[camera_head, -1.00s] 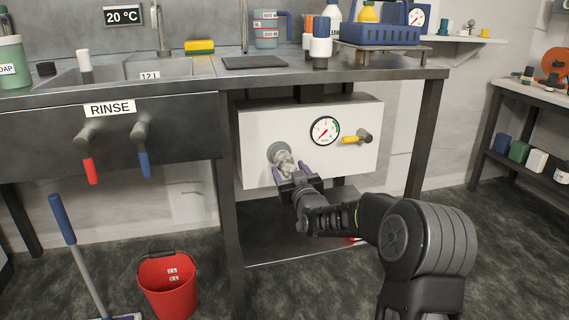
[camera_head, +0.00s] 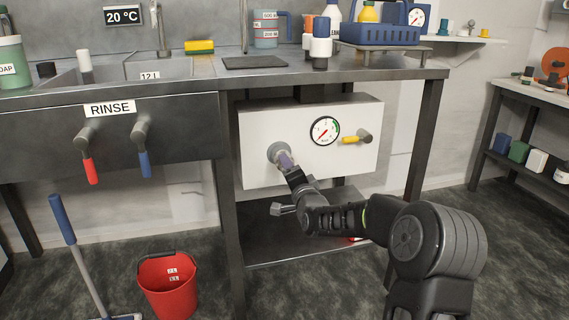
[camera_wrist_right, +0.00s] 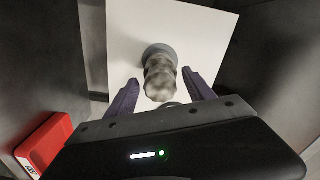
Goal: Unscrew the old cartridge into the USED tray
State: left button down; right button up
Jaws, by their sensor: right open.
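The old cartridge (camera_wrist_right: 160,80) is a mottled grey-white cylinder. In the right wrist view it sits in a round grey socket (camera_wrist_right: 159,53) on the front of a white box. My right gripper (camera_wrist_right: 160,76) is open, with its two purple fingers on either side of the cartridge and visible gaps between. In the head view the right gripper (camera_head: 287,162) is at the socket (camera_head: 275,151) and hides most of the cartridge. A red tray (camera_wrist_right: 45,142) lies low at the left in the wrist view; its label is too small to read. My left gripper is out of view.
The white box (camera_head: 255,125) hangs under the bench and carries a gauge (camera_head: 325,131) and a yellow-handled valve (camera_head: 352,140). Dark bench legs (camera_head: 231,200) stand on both sides. A red bucket (camera_head: 168,285) stands on the floor at the left.

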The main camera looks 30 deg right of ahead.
jog(key=m, duration=0.7)
jog(key=shift+m, duration=0.3)
jog(key=shift+c, duration=0.3)
grip_shut()
jog(key=n, duration=0.3)
jog(key=shift+a, duration=0.1)
jog(key=shift+o, duration=0.3)
grip_release()
jog(key=shift+n, duration=0.5)
